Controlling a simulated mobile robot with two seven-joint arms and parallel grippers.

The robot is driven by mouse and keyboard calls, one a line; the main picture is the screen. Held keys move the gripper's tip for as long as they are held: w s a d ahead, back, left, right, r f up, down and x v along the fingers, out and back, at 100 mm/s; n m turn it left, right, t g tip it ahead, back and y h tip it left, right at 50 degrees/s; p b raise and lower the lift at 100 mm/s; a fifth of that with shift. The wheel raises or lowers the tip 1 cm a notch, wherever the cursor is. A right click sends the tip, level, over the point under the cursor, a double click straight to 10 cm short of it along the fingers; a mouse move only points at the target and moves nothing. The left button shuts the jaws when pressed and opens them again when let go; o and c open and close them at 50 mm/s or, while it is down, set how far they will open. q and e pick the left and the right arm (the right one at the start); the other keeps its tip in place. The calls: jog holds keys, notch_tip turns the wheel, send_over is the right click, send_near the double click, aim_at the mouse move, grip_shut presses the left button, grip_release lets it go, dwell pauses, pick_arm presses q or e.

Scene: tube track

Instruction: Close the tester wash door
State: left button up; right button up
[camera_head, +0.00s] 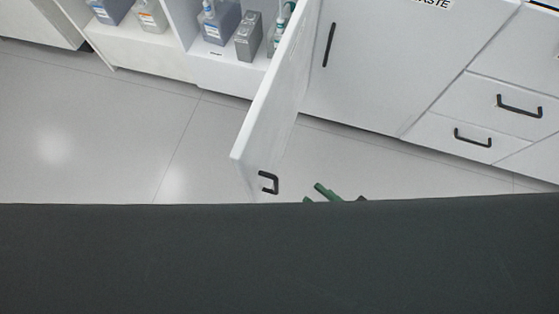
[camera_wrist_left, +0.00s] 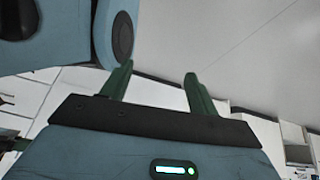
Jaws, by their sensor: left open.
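The open white cabinet door (camera_head: 275,95) stands swung out from the cabinet in the head view, with a dark handle (camera_head: 268,183) near its free edge. The cabinet compartment to its left is open and holds bottles. The green fingers of my right gripper (camera_head: 328,193) show just right of the door handle, apart from it in the picture. Most of that gripper is hidden, and I cannot tell its opening. My left gripper (camera_wrist_left: 158,72) shows in the left wrist view with its two green fingers apart and nothing between them.
Several bottles (camera_head: 220,22) stand in the open compartment. A closed cabinet door (camera_head: 375,60) and drawers (camera_head: 455,140) are to the right. Pale floor (camera_head: 90,130) is clear at left. A dark grey surface (camera_head: 280,260) fills the lower part of the head view.

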aim_at(277, 182)
pick_arm(q)
jog(key=b+x, duration=0.2)
jog(key=x, duration=0.1)
jog(key=shift+w+a+f, duration=0.15)
jog(key=shift+w+a, duration=0.05)
jog(key=shift+a, duration=0.15)
pick_arm(e)
jog(key=a+f+n+g+y, duration=0.1)
jog(key=w+a+f+n+g+y, duration=0.1)
jog(key=shift+a+f+n+g, duration=0.2)
jog(key=shift+f+n+g, duration=0.1)
jog(key=shift+f+g, duration=0.1)
jog(key=b+x, duration=0.1)
jog(key=x, duration=0.6)
jog(key=shift+w+a+r, duration=0.1)
jog(key=shift+a, duration=0.1)
pick_arm(q)
jog(key=shift+s+f, duration=0.3)
jog(key=shift+f, duration=0.05)
pick_arm(e)
jog(key=shift+a, duration=0.15)
pick_arm(q)
jog(key=shift+w, duration=0.1)
pick_arm(e)
grip_shut()
